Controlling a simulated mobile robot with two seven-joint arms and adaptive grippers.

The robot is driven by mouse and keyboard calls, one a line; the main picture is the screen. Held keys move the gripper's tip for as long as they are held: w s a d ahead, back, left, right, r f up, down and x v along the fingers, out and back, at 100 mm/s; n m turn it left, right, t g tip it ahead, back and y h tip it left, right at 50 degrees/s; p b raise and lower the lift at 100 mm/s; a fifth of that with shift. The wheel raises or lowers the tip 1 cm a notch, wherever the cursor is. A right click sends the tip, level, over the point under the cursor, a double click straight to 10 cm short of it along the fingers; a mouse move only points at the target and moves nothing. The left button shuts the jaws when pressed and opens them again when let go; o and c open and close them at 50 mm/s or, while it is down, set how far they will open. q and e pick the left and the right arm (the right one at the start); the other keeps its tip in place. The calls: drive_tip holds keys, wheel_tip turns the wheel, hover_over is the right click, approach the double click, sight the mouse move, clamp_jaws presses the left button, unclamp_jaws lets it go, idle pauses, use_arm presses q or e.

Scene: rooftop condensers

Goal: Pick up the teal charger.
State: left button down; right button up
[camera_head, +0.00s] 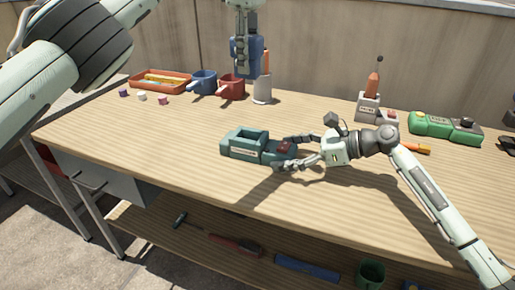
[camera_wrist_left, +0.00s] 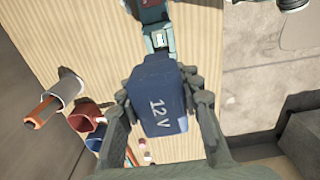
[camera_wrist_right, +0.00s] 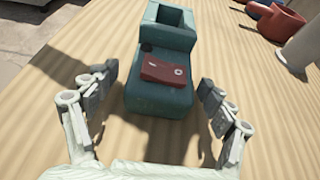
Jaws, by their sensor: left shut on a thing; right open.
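The teal charger (camera_head: 240,147) sits on the wooden workbench, with an open socket at one end and a dark red panel on the other; it also shows in the right wrist view (camera_wrist_right: 160,90). My right gripper (camera_head: 283,152) is open, its fingers on either side of the charger's red-panel end; in the right wrist view (camera_wrist_right: 158,92) gaps show between fingers and charger. My left gripper (camera_head: 246,62) is shut on a blue battery marked 12 V (camera_wrist_left: 158,100) and holds it above the bench, near the back. The charger also shows beyond the battery in the left wrist view (camera_wrist_left: 158,38).
Blue (camera_head: 204,83) and red (camera_head: 232,87) holders, a white holder (camera_head: 262,90) and an orange tray (camera_head: 160,80) stand at the back left. A green case (camera_head: 444,126) and a grey charger-like unit (camera_head: 375,110) stand at the right. The bench before the charger is clear.

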drive_tip(key=shift+c, duration=0.6)
drive_tip(key=c, duration=1.4)
drive_tip(key=shift+r, duration=0.1)
drive_tip(key=shift+c, duration=0.8)
wheel_tip(320, 180, up, 9)
drive_tip(key=shift+w+f, duration=0.1)
drive_tip(key=shift+f, duration=4.05)
